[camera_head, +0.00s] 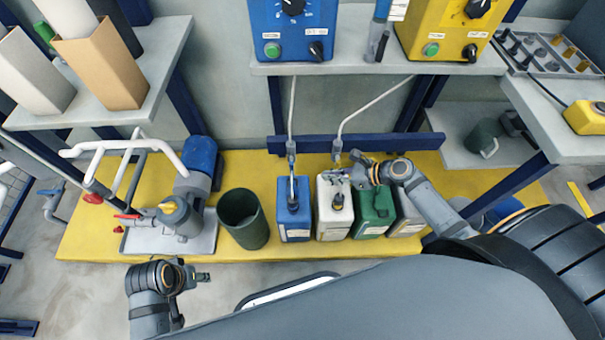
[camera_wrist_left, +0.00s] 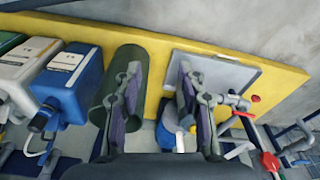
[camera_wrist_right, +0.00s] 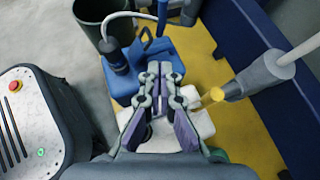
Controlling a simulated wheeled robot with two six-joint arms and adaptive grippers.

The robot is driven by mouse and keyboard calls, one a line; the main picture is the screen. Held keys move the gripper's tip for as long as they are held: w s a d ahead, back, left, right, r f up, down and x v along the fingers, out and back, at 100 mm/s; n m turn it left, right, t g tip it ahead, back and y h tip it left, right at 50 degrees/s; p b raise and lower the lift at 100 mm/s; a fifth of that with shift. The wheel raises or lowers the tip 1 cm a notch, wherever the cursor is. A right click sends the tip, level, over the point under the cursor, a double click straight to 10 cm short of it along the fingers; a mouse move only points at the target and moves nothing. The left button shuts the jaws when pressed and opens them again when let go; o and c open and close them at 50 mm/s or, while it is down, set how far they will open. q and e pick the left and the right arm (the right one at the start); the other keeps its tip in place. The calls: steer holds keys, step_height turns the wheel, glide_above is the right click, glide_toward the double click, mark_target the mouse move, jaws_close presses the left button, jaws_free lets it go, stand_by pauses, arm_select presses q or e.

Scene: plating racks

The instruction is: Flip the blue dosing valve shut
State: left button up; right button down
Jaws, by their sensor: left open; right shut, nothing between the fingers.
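Two dosing valves hang on white tubes above the jugs. The left valve (camera_head: 291,148) hangs over the blue jug (camera_head: 293,222); a blue lever-like part (camera_wrist_right: 161,16) shows near that jug in the right wrist view. The other valve (camera_head: 336,150) hangs over the white jug (camera_head: 333,222); its yellow-tipped end shows in the right wrist view (camera_wrist_right: 216,95). I cannot tell either lever's position. My right gripper (camera_head: 332,178) is shut and empty above the white jug, beside the blue jug; it also shows in the right wrist view (camera_wrist_right: 160,72). My left gripper (camera_head: 207,277) is open and empty, low in front of the yellow platform.
A dark green bin (camera_head: 243,218) and a pump (camera_head: 185,215) with pipes stand left. Blue (camera_head: 293,30) and yellow (camera_head: 455,30) control boxes sit on the shelf above.

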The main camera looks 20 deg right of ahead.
mark_target(293, 173)
arm_select(q)
steer(key=f+b, duration=0.1)
steer(key=d+f+t+b, duration=0.1)
steer(key=f, duration=0.1)
steer(key=w+f+t+h+b, duration=0.1)
steer(key=shift+d+f, duration=0.25)
steer(key=shift+d, duration=0.15)
arm_select(e)
steer(key=a+r+x, duration=0.1)
steer(key=x, duration=0.8)
steer(key=shift+w+a, duration=0.2)
steer(key=shift+w, duration=0.35)
arm_select(q)
steer(key=shift+w+f, duration=0.1)
